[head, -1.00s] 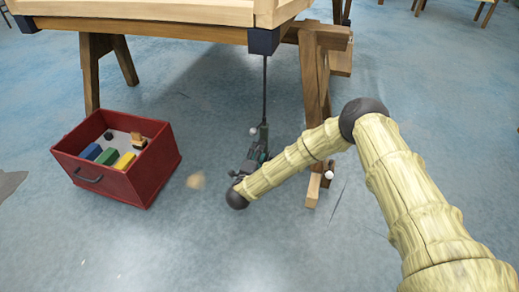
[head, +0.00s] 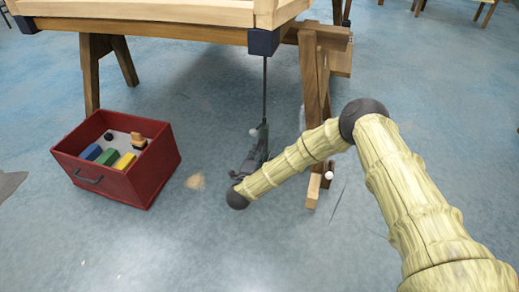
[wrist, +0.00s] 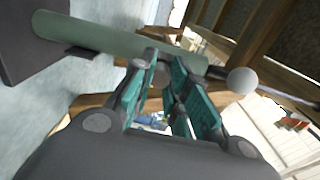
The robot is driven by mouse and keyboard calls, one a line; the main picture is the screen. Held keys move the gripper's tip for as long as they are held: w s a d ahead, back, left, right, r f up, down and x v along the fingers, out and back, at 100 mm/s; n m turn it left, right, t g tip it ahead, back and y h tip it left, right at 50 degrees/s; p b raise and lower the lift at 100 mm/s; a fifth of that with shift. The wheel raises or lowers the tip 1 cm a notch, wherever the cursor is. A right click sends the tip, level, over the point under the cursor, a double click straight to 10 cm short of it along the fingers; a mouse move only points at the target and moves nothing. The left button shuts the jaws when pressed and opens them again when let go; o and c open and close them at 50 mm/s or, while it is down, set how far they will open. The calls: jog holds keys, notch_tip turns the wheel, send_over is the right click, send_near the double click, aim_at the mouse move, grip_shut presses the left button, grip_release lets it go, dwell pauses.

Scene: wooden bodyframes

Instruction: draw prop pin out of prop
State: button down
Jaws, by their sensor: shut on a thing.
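The prop (head: 265,90) is a thin dark rod running down from the dark corner block of the raised wooden frame. In the wrist view its lower part is a thick grey-green tube (wrist: 105,38) with a dark plate at one end. My gripper (head: 258,150) is beside the prop's lower part, near the floor. In the wrist view its teal-padded fingers (wrist: 165,65) are closed around a small grey piece at the tube, seemingly the prop pin (wrist: 161,73), mostly hidden. A pale ball knob (wrist: 242,80) sits by the tube's end, outside the fingers.
A red box (head: 150,180) with coloured blocks stands on the floor to the left. A wooden trestle (head: 313,90) stands just right of the prop, with another pale ball (head: 329,175) by its foot. The wooden frame (head: 160,30) overhangs the gripper. Floor in front is clear.

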jog(key=shift+s+a+p, duration=0.2)
jog(key=shift+s+p, duration=0.3)
jog(key=shift+s, duration=0.15)
dwell(0.5)
jog(key=shift+p+v, duration=1)
jog(key=shift+v, duration=0.7)
jog(key=shift+d+r, duration=0.1)
